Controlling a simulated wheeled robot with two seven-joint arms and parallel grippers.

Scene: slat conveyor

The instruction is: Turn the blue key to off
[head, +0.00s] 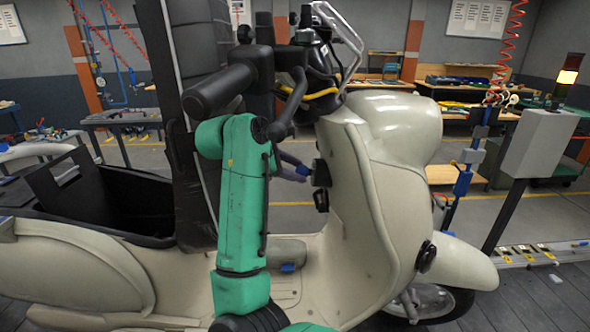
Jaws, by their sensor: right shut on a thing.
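A cream scooter (372,180) stands side-on across the middle of the view. On the inner face of its front shield is a dark round lock (320,173). A small blue key (303,171) shows at the left of the lock, largely covered by the gripper. My right gripper (297,169), at the end of the green arm, is at the key and shut on it. The arm hides most of the gripper. The key's exact angle is too small to tell. My left gripper is not in view.
A black open box (105,195) and the dark seat stand to the left of my arm. A second dark fitting (321,200) sits just below the lock. The handlebar and mirror are above. A grey control box (538,143) on a post stands at the right.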

